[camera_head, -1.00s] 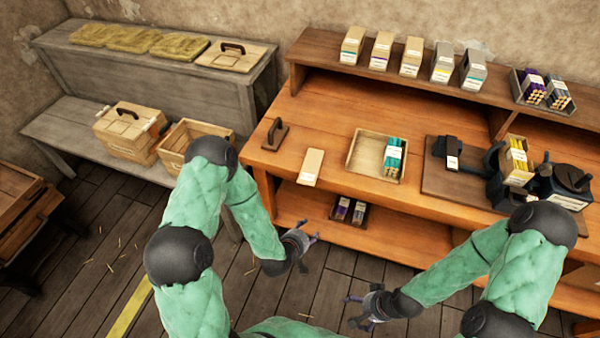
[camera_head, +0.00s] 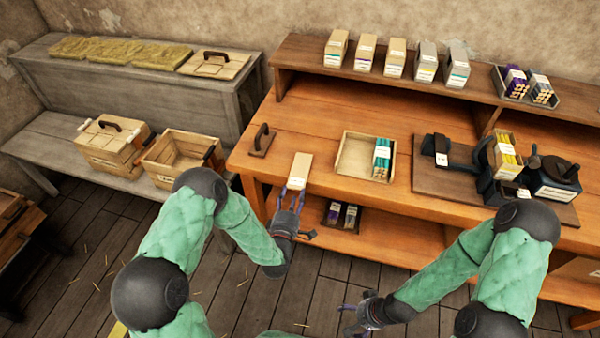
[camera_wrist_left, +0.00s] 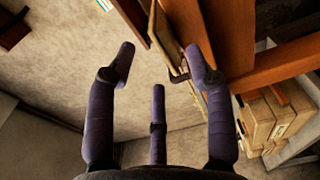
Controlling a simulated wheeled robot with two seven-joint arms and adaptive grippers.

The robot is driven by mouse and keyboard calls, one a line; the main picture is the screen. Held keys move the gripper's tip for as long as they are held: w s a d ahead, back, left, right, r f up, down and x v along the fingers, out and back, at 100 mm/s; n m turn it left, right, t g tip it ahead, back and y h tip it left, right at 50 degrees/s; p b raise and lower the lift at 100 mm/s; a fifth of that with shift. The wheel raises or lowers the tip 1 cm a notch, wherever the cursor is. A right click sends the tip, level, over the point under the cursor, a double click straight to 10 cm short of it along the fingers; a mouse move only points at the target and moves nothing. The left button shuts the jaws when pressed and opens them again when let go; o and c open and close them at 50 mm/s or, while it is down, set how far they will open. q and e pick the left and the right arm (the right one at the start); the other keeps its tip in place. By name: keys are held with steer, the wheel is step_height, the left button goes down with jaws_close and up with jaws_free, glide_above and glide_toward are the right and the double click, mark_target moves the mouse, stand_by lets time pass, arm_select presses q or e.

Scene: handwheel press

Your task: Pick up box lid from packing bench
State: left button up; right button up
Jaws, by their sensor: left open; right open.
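A flat wooden lid with a dark handle (camera_head: 215,65) lies on the raised back shelf of the grey bench, beside the straw pads. A pale flat piece with a white label (camera_head: 301,168) lies at the front edge of the orange bench; I cannot tell whether it is a lid or a carton. My left gripper (camera_head: 292,197) is open and empty, its fingers appearing just below the pale piece. Its spread purple fingers show in the left wrist view (camera_wrist_left: 158,75) with nothing between them. My right gripper (camera_head: 350,318) is open and empty, low before the orange bench.
The grey bench (camera_head: 45,147) carries a closed crate (camera_head: 113,147) and an open crate (camera_head: 180,157). The orange bench (camera_head: 325,115) holds a tray (camera_head: 350,155) with teal-ended bundles, a wooden handle block (camera_head: 262,140) and a dark press (camera_head: 553,178). Small cartons line its shelf.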

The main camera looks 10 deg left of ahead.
mark_target(296, 184)
arm_select(q)
steer(key=w, duration=0.1)
steer(key=w+b, duration=0.1)
steer(key=w, duration=0.2)
steer(key=shift+w+a+f, duration=0.2)
steer(key=shift+w+f, duration=0.1)
steer(key=shift+f, duration=0.05)
steer(key=shift+w+r+b, duration=0.1)
steer(key=shift+w+b, duration=0.2)
steer(key=shift+w, duration=0.05)
jaws_close()
